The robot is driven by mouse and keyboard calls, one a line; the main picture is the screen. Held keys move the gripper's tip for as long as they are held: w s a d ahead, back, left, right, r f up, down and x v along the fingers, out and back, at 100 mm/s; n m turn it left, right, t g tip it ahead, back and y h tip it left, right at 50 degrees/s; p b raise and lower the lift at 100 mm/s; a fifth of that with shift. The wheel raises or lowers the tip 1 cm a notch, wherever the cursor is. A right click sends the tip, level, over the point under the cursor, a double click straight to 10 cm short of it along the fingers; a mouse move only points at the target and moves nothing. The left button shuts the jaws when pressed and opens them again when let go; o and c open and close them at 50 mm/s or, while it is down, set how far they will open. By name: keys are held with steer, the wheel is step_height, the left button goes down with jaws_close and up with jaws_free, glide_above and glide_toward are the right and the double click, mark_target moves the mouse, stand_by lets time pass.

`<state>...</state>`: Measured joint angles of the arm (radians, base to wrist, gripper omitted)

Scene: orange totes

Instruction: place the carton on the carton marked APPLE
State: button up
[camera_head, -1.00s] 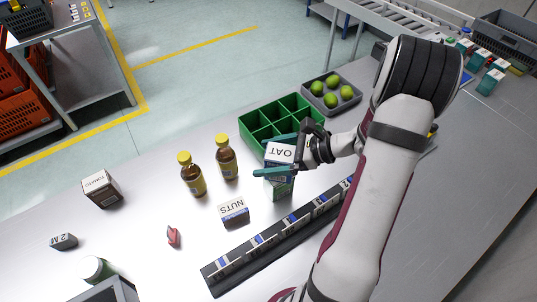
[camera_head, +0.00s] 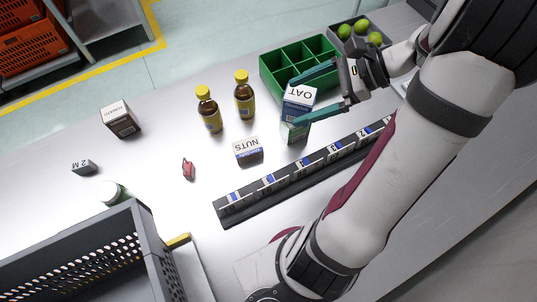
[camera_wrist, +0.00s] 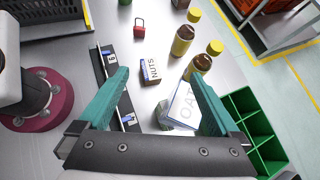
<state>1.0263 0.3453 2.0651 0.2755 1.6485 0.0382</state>
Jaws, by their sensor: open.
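The OAT carton (camera_head: 299,95), white-topped with dark blue sides, sits upright on top of a green and white carton (camera_head: 294,131) in the head view. The lower carton's lettering is hidden, so I cannot read whether it says APPLE. My gripper (camera_head: 297,101) is open, its teal fingers at either side of the OAT carton. In the wrist view the OAT carton (camera_wrist: 184,106) lies between the fingers, close to the right one, with a clear gap to the left one.
A green divided crate (camera_head: 277,72) stands just behind the stack. Two brown bottles (camera_head: 209,110) and a NUTS carton (camera_head: 248,150) stand to the left. A black labelled rail (camera_head: 290,180) runs in front. A grey crate (camera_head: 148,232) is at lower left.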

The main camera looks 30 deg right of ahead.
steer(key=s+a+r+n+g+h, duration=0.1)
steer(key=s+a+n+g+h, duration=0.15)
steer(key=a+n, duration=0.35)
steer(key=s+a+r+n+g+h, duration=0.1)
steer(key=s+a+n+g, duration=0.2)
steer(key=a, duration=0.4)
steer(key=s+a+n+h, duration=0.3)
steer(key=s+n, duration=0.4)
steer(key=n, duration=0.1)
steer(key=shift+s+a+f+h, duration=0.35)
steer(key=shift+s+a+f, duration=0.05)
